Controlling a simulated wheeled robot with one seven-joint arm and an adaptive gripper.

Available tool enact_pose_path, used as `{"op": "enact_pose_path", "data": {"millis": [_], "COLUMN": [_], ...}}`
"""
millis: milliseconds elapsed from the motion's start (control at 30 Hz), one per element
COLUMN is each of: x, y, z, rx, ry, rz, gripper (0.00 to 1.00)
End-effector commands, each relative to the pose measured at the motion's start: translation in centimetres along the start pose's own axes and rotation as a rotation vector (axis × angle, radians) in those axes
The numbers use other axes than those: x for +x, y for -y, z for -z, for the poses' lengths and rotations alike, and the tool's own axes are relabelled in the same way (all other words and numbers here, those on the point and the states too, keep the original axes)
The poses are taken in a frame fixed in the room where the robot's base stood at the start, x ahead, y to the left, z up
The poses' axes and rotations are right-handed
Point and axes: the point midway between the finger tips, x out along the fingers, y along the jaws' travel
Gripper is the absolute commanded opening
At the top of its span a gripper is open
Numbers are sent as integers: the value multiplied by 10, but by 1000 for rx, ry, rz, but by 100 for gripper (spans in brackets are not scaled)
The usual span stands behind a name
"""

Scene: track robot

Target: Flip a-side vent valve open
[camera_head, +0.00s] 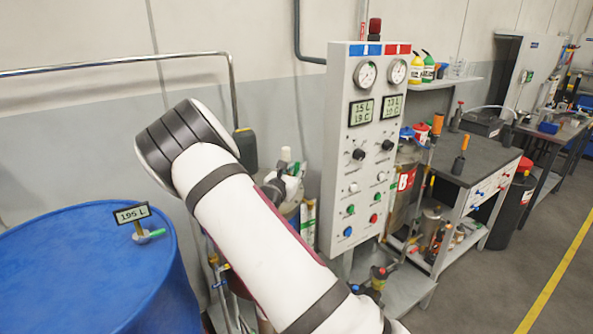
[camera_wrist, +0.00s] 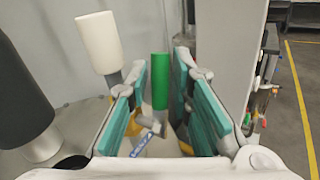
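My gripper (camera_wrist: 162,66) is open, with its teal-padded fingers on either side of a green upright handle (camera_wrist: 160,80). It cannot be told whether the pads touch the handle, and nothing is clearly gripped. The handle rises over a grey tank lid with a small blue tag (camera_wrist: 142,143); it may be the vent valve lever, but no label confirms this. A white cylinder (camera_wrist: 99,42) stands left of the fingers and a black one (camera_wrist: 22,95) farther left. In the head view my gripper (camera_head: 280,186) is over the tank beside the panel, partly behind my arm.
A grey control panel (camera_head: 340,190) with gauges, knobs and blue and red labels stands close to the right of my gripper. A blue drum (camera_head: 80,280) with a 195 L readout (camera_head: 132,213) is at left. A dark-topped workbench (camera_head: 470,158) stands right. Floor is clear farther right.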

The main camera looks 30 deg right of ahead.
Motion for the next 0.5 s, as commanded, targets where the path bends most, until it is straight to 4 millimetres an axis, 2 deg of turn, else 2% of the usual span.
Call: {"op": "enact_pose_path", "data": {"millis": [100, 200, 500], "x": [0, 0, -3], "y": [0, 0, -1], "z": [0, 0, 2], "rx": [0, 0, -35], "ry": [0, 0, 45], "rz": [0, 0, -8], "gripper": [18, 0, 0]}}
